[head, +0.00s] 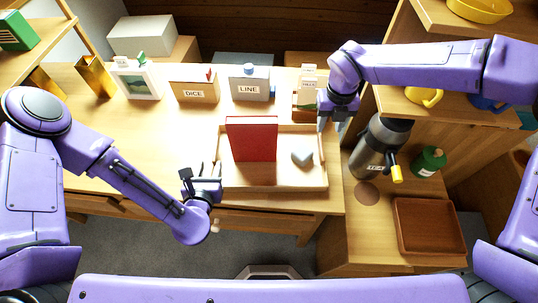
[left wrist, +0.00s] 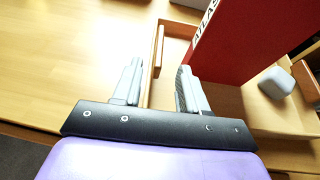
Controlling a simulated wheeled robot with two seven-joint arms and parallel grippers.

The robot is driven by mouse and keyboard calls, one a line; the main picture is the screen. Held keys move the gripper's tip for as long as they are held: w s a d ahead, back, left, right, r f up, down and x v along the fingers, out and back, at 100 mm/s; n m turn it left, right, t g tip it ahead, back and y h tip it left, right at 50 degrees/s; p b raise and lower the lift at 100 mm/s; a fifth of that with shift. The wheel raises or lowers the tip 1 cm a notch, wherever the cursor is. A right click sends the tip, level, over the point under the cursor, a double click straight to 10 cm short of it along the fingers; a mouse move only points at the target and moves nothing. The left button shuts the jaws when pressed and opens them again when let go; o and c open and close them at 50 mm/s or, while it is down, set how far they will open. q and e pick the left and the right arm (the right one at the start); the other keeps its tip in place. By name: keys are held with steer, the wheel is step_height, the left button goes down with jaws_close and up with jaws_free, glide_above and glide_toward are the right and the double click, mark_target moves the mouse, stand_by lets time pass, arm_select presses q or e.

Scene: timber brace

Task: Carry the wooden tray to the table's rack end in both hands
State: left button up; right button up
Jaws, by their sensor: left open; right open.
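The wooden tray (head: 270,187) lies on the light wood table (head: 150,130), near its front right part. A red book (head: 251,138) stands upright in it, and a small pale grey block (head: 302,157) sits to the book's right. My left gripper (head: 207,168) is open at the tray's left side. In the left wrist view the tray's left wall (left wrist: 158,50) shows between the open fingers (left wrist: 160,80), with the red book (left wrist: 245,40) to the right. My right gripper (head: 333,124) is open near the tray's right back corner; whether it touches the wall I cannot tell.
Along the table's back stand a picture frame (head: 138,80), a DICE box (head: 194,88), a LINE box (head: 250,86) and a small carton (head: 308,84).

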mark_target(215, 149)
arm_select(q)
steer(key=x, duration=1)
steer(key=shift+w+f, duration=0.2)
arm_select(e)
step_height(215, 149, down, 10)
steer(key=shift+w+f, duration=0.15)
steer(key=shift+f, duration=0.05)
arm_select(q)
jaws_close()
arm_select(e)
jaws_close()
arm_select(q)
steer(key=shift+r, duration=0.1)
arm_select(e)
steer(key=shift+r, duration=0.1)
